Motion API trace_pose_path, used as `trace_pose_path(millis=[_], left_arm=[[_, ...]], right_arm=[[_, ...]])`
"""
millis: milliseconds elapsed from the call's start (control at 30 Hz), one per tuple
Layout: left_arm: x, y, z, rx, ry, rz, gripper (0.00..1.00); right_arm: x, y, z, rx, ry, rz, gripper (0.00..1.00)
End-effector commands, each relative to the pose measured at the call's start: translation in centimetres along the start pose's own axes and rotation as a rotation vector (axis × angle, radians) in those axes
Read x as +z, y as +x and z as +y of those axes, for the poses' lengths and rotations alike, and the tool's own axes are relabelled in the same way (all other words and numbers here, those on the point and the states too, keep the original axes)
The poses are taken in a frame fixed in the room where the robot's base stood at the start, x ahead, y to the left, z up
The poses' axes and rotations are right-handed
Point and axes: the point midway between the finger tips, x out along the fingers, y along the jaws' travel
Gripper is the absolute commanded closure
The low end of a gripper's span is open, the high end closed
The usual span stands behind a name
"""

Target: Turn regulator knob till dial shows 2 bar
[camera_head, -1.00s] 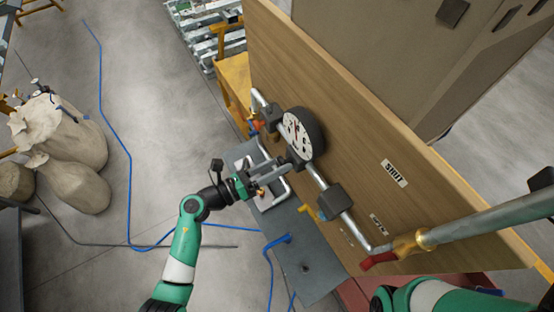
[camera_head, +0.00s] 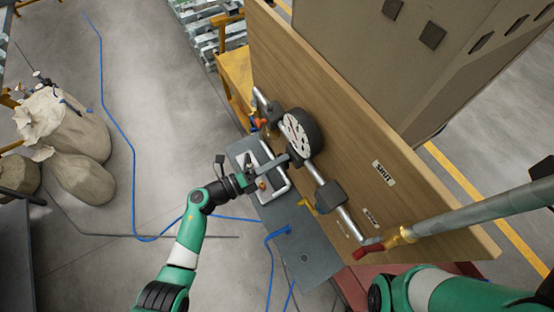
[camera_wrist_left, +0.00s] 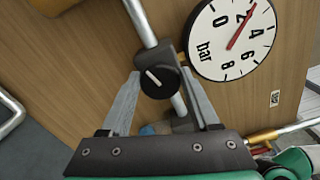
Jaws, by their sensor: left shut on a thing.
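In the left wrist view the dial (camera_wrist_left: 231,38) is readable, marked in bar. Its red needle points up and right, between 2 and 4, close beside the 2. The black regulator knob (camera_wrist_left: 158,80) with a white line is left of and below the dial; the line tilts toward the upper left. My left gripper (camera_head: 284,162) is shut on the knob; its two fingers (camera_wrist_left: 160,78) flank it. My right gripper is out of view.
The wooden panel (camera_head: 345,135) carries a pipe with a dark block (camera_head: 330,196), a SHUT label (camera_head: 384,173) and a red-handled valve (camera_head: 367,250). A grey plate (camera_head: 305,257) lies below. Blue hose (camera_head: 131,180) and sacks (camera_head: 75,135) are on the floor at left.

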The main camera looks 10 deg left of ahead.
Motion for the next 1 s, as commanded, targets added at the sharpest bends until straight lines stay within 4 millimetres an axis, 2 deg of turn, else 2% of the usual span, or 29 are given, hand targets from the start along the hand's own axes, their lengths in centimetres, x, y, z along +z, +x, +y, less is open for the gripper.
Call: trace_pose_path(millis=[367,400,533,867,1000], left_arm=[[0.0,0.0,0.0,-0.001,-0.004,0.001,0.94],[0.0,0.0,0.0,-0.001,-0.004,0.001,0.34],[0.0,0.0,0.0,0.000,-0.004,0.000,0.11],[0.0,-0.2,0.0,0.000,-0.004,0.000,0.10],[0.1,-2.0,0.0,0.002,-0.004,-0.003,0.10]], right_arm=[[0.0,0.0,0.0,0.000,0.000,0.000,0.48],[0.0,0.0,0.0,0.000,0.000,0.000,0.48],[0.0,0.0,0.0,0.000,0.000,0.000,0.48],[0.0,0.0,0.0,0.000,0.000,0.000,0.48],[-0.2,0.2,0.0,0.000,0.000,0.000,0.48]])
